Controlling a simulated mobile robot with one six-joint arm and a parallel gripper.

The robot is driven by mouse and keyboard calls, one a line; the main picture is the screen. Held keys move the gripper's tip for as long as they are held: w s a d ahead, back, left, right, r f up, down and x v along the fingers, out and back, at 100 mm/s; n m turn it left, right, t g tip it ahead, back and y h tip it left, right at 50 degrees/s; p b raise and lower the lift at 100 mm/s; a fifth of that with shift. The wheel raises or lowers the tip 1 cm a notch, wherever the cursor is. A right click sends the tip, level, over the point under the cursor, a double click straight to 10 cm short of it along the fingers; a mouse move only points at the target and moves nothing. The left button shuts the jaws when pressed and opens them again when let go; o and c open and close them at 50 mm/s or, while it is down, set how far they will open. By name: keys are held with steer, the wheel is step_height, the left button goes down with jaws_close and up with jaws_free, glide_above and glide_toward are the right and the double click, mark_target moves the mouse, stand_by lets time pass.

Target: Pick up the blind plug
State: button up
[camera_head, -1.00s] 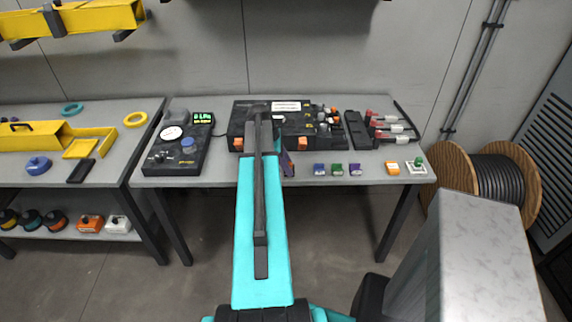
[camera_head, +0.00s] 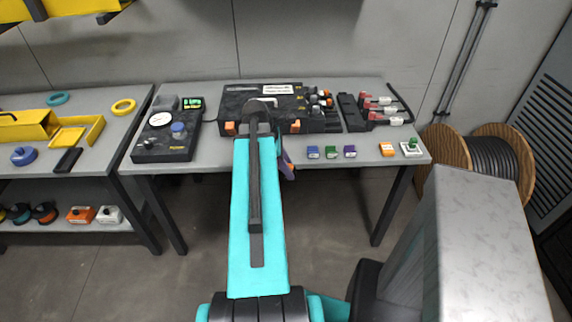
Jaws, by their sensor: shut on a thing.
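I cannot make out which piece is the blind plug. My teal arm reaches up the middle of the view to the workbench and hides what is behind it. My gripper and its jaws do not show. A small dark purple piece shows at the right edge of my arm, by the bench's front edge; I cannot tell what it is. On the bench to its right stand a blue block (camera_head: 313,152), a green block (camera_head: 331,152) and a purple block (camera_head: 350,151). Further right are an orange block (camera_head: 387,149) and a green piece on a white base (camera_head: 411,146).
A black device (camera_head: 222,98) lies at the bench's back, partly behind my arm. A gauge box (camera_head: 160,142) is at left, a black rack with red-and-white pieces (camera_head: 353,112) at right. A cable drum (camera_head: 444,155) stands right of the bench.

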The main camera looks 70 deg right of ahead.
steer(key=shift+s+a, duration=0.2)
steer(key=shift+a, duration=0.1)
steer(key=shift+w, duration=0.15)
stand_by(0.5)
steer(key=shift+w+r, duration=0.1)
steer(key=shift+w, duration=0.25)
steer(key=w+a+r+n, duration=0.1)
steer(key=w+a, duration=0.5)
steer(key=w, duration=0.5)
steer(key=w+a+r+n+t+h, duration=0.1)
steer(key=w+a+r, duration=0.1)
steer(key=w+a, duration=0.65)
steer(key=w+a+r+n, duration=0.1)
steer(key=w+a, duration=0.2)
steer(key=w, duration=1.1)
steer(key=w+a+r+n, duration=0.1)
steer(key=w+a, duration=0.4)
steer(key=a, duration=0.7)
steer(key=w+a+r+n, duration=0.1)
steer(key=w+a, duration=0.4)
steer(key=a, duration=0.7)
steer(key=w+a+r+n+h, duration=0.1)
steer(key=w+a+r, duration=0.2)
steer(key=a, duration=0.9)
steer(key=shift+w+r+n+t+b, duration=0.3)
steer(key=shift+w+b, duration=0.1)
steer(key=shift+w, duration=0.65)
